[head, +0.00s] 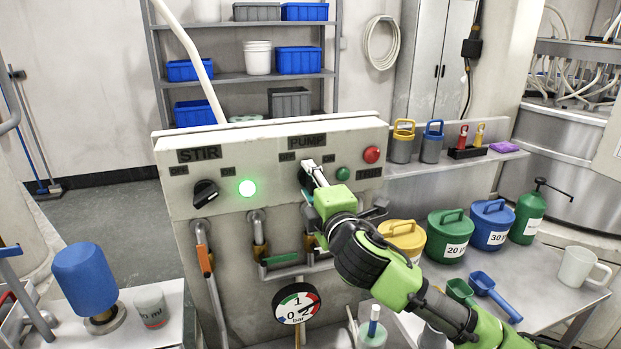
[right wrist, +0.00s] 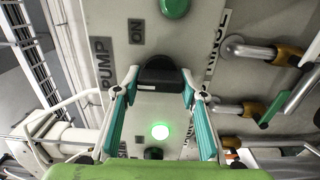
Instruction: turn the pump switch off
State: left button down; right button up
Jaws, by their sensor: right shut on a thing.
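The pump switch is a black knob (right wrist: 160,75) under the PUMP label (head: 307,141) on the pale control panel (head: 240,197). My right gripper (head: 309,180) is at the panel with its fingers on either side of this knob, shut on it. It covers most of the knob in the head view. In the right wrist view, the gripper (right wrist: 160,82) has one finger on each side of the knob. I cannot tell which way the knob points. The green pump lamp (head: 342,174) looks dark. My left gripper is out of view.
The STIR knob (head: 205,194) and its brightly lit green lamp (head: 247,188) are to the left. A red button (head: 371,155) is at the right. Valves with pipes and a pressure gauge (head: 296,303) sit below. Lidded cans (head: 447,236) stand on the right bench.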

dwell(0.4)
jog(key=o, duration=1.1)
jog(key=shift+o, duration=0.2)
jog(key=v, duration=1.2)
